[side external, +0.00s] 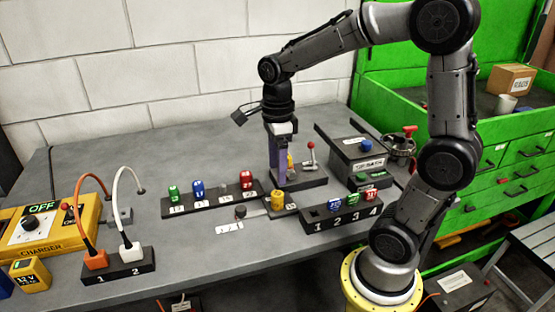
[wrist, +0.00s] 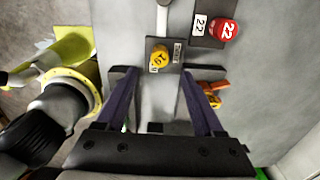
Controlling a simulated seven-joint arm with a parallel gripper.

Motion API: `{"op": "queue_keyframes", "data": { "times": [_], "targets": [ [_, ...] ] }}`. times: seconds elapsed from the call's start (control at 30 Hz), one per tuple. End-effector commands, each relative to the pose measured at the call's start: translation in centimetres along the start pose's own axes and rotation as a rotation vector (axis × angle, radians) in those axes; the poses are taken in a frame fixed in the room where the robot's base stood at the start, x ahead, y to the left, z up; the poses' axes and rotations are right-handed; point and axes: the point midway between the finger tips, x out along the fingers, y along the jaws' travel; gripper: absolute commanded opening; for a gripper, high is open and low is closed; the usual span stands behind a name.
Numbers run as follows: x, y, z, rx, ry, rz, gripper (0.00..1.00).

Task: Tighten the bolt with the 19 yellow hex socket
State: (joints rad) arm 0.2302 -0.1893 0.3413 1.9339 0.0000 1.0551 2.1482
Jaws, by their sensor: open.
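The yellow hex socket (side external: 277,198), marked 19 in the wrist view (wrist: 158,56), stands upright on a small dark plate (side external: 291,212). My gripper (side external: 282,178) points down just behind and above it, its two purple fingers apart. In the wrist view, the fingertips (wrist: 160,78) are open and empty, and the socket appears between and beyond them. No contact between the fingers and the socket shows. I see no bolt; I cannot tell whether one is under the socket.
A black rack (side external: 209,196) holds green, blue and red sockets, with a gap before the red one. A lever with a red knob (side external: 310,146) stands beside my gripper. A black block numbered 1 to 4 (side external: 340,218) lies front right. Orange and white cables lie left.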

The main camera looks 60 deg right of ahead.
Motion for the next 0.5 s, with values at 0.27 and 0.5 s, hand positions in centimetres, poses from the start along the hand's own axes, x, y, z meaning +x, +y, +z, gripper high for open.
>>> {"op": "queue_keyframes", "data": {
  "times": [0.27, 0.5],
  "targets": [
    [3.1, 0.1, 0.0, 0.001, 0.002, 0.003, 0.69],
    [5.7, 0.1, -0.1, 0.002, 0.002, 0.004, 0.69]
  ]
}}
